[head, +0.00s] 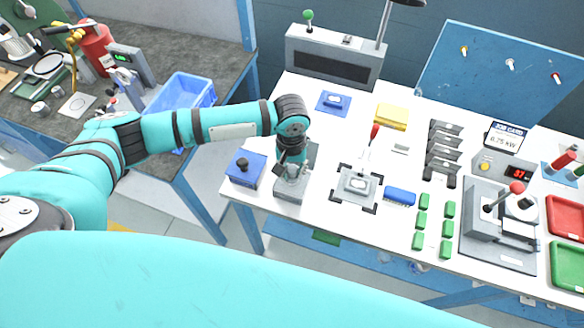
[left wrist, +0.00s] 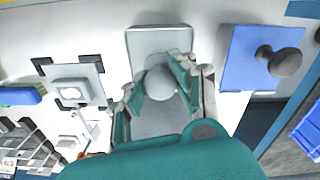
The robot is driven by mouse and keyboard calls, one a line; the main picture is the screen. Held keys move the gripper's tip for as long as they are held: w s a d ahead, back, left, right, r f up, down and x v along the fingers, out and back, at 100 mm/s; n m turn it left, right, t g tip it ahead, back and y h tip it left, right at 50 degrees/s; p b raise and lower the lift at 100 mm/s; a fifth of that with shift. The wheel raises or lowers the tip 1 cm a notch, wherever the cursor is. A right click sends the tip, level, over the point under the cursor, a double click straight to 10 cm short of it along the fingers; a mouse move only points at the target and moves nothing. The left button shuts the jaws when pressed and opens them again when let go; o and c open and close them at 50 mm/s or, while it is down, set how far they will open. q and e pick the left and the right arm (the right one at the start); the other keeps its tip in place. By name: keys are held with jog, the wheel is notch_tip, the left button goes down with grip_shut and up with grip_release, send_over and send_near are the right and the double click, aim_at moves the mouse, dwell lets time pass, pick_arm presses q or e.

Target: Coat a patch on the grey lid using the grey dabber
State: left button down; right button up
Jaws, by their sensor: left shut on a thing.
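My left gripper (head: 291,170) is shut on a grey rounded knob (left wrist: 160,83), which I take for the grey dabber. It is over a long grey plate (left wrist: 158,40) at the left part of the white bench. The fingers hide the dabber's lower part, so I cannot tell if it touches the plate. A grey block with a pale square on top, apparently the grey lid (head: 358,184), sits inside dark corner marks, right of the gripper. It also shows in the left wrist view (left wrist: 75,92), left of the gripper. My right gripper is not in view.
A blue box with a dark knob (head: 245,168) stands close left of the gripper. A blue piece (head: 400,196) and several green blocks (head: 421,220) lie right of the lid. A red-tipped upright (head: 374,133) stands behind it. A grey press (head: 500,222) stands farther right.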

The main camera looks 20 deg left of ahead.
aim_at(292, 169)
pick_arm(q)
jog(key=shift+f, duration=0.35)
dwell(0.6)
jog(key=shift+s+f+p, duration=0.1)
jog(key=shift+f+p, duration=0.05)
jog(key=shift+p, duration=0.3)
dwell(1.8)
notch_tip(292, 169, up, 7)
jog(key=p, duration=0.8)
jog(key=shift+p, duration=0.3)
dwell(0.5)
